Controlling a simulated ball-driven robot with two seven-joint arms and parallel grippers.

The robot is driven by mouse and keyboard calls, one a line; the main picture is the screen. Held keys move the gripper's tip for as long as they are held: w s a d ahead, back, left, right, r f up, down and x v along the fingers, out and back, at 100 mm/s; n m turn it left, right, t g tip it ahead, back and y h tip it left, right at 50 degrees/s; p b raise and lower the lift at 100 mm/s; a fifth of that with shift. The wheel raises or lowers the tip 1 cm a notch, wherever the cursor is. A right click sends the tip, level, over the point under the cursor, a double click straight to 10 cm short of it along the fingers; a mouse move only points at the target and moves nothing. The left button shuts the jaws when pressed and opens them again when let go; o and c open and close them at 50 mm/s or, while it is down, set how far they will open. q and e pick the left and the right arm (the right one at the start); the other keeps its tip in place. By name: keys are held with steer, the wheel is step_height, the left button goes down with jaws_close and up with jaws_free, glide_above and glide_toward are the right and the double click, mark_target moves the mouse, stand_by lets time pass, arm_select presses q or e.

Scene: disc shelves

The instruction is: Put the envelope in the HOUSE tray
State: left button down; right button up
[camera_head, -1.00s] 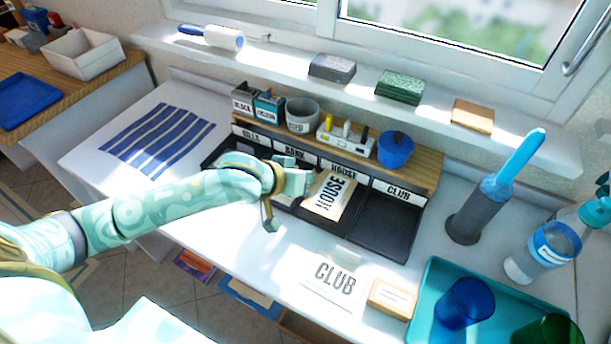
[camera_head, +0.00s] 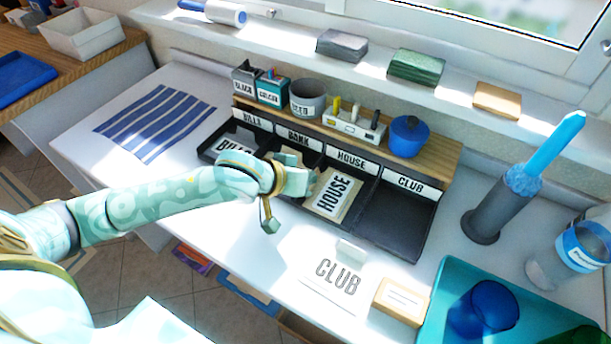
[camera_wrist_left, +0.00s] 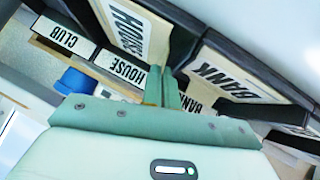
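The HOUSE envelope (camera_head: 333,195), cream with dark letters, lies somewhat askew in the HOUSE compartment of the black tray row (camera_head: 390,222), below its HOUSE label (camera_head: 356,161). The envelope also shows in the left wrist view (camera_wrist_left: 130,30). My left gripper (camera_head: 300,181) is just left of the envelope, over the BANK side. In the left wrist view its two fingers (camera_wrist_left: 170,88) are together, with nothing visible between them. They look apart from the envelope. My left wrist hides part of the BANK compartment. My right gripper is not in view.
A BANK envelope (camera_wrist_left: 230,75) and a BILLS envelope (camera_head: 232,146) lie in their compartments. The CLUB compartment is empty. A CLUB sheet (camera_head: 335,278) and a tan block (camera_head: 401,301) lie in front. A teal tray (camera_head: 440,300) and a grey holder (camera_head: 490,218) stand at right.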

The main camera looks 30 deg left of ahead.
arm_select(q)
steer(key=shift+f, duration=0.1)
steer(key=c, duration=1.6)
jaws_free()
steer(key=shift+d, duration=0.1)
steer(key=shift+a+f, duration=0.1)
steer(key=shift+a, duration=0.1)
